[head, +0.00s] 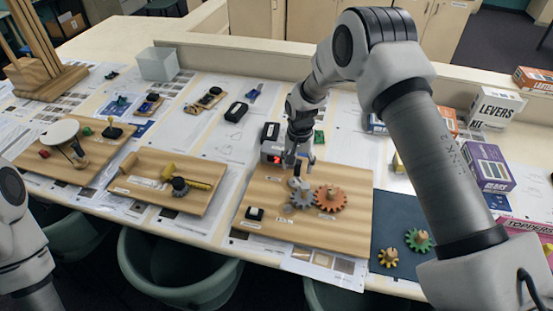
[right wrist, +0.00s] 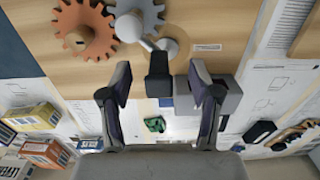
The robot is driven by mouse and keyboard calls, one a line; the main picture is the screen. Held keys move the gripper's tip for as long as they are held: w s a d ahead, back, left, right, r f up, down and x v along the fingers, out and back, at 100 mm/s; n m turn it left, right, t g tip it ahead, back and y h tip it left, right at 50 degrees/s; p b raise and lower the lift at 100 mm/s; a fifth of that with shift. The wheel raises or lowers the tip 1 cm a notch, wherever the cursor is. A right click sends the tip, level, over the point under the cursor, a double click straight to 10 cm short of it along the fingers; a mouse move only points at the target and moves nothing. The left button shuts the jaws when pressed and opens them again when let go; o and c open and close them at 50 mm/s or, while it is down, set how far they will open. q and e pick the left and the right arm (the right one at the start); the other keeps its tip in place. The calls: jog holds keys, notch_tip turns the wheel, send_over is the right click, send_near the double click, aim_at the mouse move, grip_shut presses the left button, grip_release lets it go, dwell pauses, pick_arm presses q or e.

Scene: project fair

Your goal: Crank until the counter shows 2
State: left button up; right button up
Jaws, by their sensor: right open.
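The wooden gear board (head: 350,235) lies on the table in the head view. It carries an orange gear (head: 330,198) meshed with a grey gear (head: 301,199), and a crank with a pale arm. The crank's black handle (right wrist: 159,75) shows in the right wrist view. The counter (head: 272,153) is a grey box with a small red display; its digit is too small to read. My right gripper (head: 299,163) is over the board beside the counter. It is open, with its fingers (right wrist: 160,84) on either side of the black handle, showing gaps. My left gripper is outside the frames.
Loose gears lie on a dark mat (head: 400,215) to the right. Boxes, including a purple one (head: 485,168), stand further right. Another wooden board (head: 172,185) lies left, with papers between.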

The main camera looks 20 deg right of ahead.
jog(key=shift+r, duration=0.9)
jog(key=shift+s+r, duration=0.1)
jog(key=shift+r, duration=2.2)
jog(key=shift+f, duration=0.1)
